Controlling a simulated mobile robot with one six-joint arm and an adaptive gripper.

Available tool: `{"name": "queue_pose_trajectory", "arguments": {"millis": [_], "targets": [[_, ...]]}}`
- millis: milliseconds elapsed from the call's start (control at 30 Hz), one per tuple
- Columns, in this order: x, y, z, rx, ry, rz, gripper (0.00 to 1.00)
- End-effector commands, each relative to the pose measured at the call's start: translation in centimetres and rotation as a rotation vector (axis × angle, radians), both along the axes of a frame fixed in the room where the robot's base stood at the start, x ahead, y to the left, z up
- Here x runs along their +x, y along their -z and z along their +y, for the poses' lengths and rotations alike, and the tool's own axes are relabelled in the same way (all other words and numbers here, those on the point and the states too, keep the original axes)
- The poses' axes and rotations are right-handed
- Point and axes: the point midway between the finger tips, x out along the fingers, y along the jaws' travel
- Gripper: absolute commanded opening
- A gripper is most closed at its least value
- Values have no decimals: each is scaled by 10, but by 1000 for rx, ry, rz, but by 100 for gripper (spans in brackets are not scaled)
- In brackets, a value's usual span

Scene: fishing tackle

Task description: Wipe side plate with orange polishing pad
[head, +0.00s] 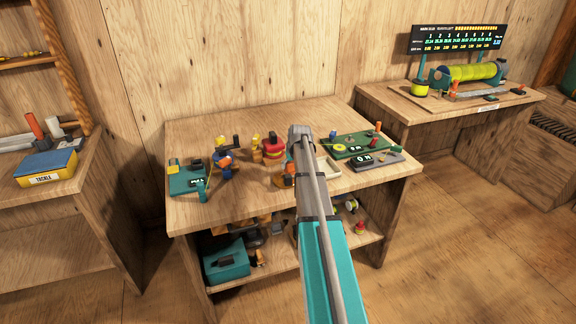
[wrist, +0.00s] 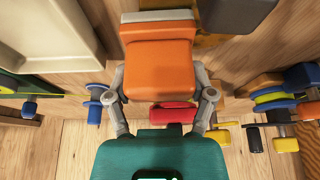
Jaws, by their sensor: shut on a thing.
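In the wrist view, my gripper (wrist: 163,92) has its two grey fingers closed on the sides of an orange block, which looks like the orange polishing pad (wrist: 160,68). A pale grey strip runs along its far edge. In the head view, my arm reaches over the middle workbench and hides much of the gripper. An orange shape (head: 283,180) shows just left of the arm and may be the pad. I cannot pick out the side plate for certain, nor tell whether the pad touches anything. A red part (wrist: 172,113) shows below the pad in the wrist view.
Colourful reels (head: 222,160) and a teal device with a display (head: 186,179) stand left on the workbench (head: 240,208). A pale tray (head: 340,181), a green board (head: 352,143) and a grey device (head: 366,160) lie right of my arm. The front left top is clear.

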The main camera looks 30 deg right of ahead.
Motion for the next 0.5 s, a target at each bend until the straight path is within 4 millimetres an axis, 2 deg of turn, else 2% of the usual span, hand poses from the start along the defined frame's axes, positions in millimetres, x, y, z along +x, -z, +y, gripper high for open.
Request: {"name": "queue_pose_trajectory", "arguments": {"millis": [300,500], "targets": [[-1,0,-1,-3,0,4,32],[-1,-9,-1,-2,0,2,32]]}}
